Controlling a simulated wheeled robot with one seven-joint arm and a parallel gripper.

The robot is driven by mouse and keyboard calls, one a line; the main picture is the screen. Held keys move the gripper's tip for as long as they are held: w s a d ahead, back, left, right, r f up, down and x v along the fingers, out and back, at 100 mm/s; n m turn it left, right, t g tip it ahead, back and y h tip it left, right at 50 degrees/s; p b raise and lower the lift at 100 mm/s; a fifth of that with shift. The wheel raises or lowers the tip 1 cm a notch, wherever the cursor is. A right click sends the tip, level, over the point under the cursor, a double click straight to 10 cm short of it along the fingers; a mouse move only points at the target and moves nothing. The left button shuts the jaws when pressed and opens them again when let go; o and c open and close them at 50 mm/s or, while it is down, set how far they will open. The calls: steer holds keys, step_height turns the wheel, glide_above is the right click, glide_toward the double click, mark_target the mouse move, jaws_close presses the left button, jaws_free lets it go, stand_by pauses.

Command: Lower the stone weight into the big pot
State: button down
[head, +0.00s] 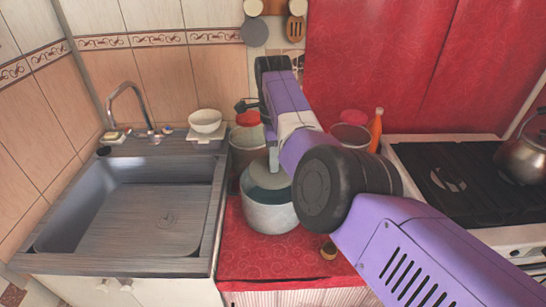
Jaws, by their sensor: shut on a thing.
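The big pot (268,217), pale grey and round, stands upright on the red oilcloth just right of the sink. My arm reaches across from the lower right, and its black joint covers the pot's right side. My gripper (273,162) points down over the pot's mouth, mostly hidden by my arm, and is shut on the stone weight. The weight seems to be the grey-green mass (268,180) at the pot's opening. I cannot tell whether it touches the pot or how deep it sits.
A sink (140,205) is left, a stove (460,180) with a kettle (524,157) right.

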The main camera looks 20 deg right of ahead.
step_height(320, 180, down, 11)
steer(key=b, duration=0.8)
stand_by(1.5)
steer(key=shift+f+b, duration=0.9)
steer(key=shift+f, duration=0.25)
stand_by(1.1)
steer(key=c, duration=1)
jaws_free()
steer(key=shift+o, duration=0.2)
steer(key=shift+f, duration=0.15)
